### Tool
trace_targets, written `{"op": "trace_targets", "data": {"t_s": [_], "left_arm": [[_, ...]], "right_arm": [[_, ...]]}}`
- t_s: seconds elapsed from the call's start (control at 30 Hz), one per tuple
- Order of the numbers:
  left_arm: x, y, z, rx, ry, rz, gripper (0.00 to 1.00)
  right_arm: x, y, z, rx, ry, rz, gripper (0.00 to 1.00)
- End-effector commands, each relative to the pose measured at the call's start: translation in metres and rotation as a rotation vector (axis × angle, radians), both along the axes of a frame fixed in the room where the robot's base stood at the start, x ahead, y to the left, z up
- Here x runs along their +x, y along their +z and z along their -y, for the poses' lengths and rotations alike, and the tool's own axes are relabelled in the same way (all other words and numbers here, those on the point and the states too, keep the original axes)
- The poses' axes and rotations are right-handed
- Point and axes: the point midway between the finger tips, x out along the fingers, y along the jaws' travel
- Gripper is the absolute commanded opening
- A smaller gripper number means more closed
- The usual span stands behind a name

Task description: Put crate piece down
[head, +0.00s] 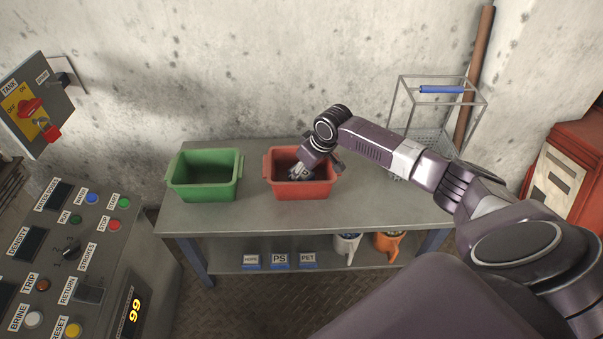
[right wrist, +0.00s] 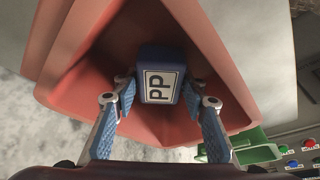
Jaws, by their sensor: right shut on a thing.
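A blue block with a white "PP" label (right wrist: 162,75) is between the fingers of my right gripper (right wrist: 158,95) in the right wrist view. The fingers' blue pads are at its two sides, and the gripper is shut on it. In the head view, my right gripper (head: 298,173) reaches down into the red crate (head: 301,190) on the bench. The red crate's walls (right wrist: 75,80) surround the block in the right wrist view. Whether the block touches the crate floor I cannot tell. My left gripper is in neither view.
A green crate (head: 205,192) stands left of the red one on the grey bench (head: 385,205). A wire basket (head: 425,135) stands at the back right. The lower shelf holds blue label blocks (head: 280,261) and two jugs. A control panel (head: 75,250) is at the left.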

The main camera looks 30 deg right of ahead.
Motion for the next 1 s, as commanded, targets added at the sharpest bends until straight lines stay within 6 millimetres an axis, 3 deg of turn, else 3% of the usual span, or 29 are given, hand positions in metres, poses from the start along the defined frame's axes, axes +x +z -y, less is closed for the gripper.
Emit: {"op": "trace_targets", "data": {"t_s": [0.63, 0.67, 0.7, 0.8, 1.0], "left_arm": [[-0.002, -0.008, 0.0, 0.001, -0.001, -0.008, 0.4], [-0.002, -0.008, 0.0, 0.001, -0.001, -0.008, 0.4], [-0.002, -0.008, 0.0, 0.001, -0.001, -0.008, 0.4], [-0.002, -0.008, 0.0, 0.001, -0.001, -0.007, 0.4], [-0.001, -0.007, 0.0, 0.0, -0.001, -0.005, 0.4]], "right_arm": [[0.0, -0.011, 0.0, 0.0, -0.001, 0.0, 0.16], [0.0, -0.011, 0.0, 0.0, -0.001, -0.001, 0.43], [0.0, -0.011, 0.0, 0.0, -0.001, -0.001, 0.47], [0.0, -0.011, 0.0, 0.0, -0.001, 0.0, 0.57], [0.0, -0.011, 0.0, 0.0, 0.0, 0.0, 0.57]]}}
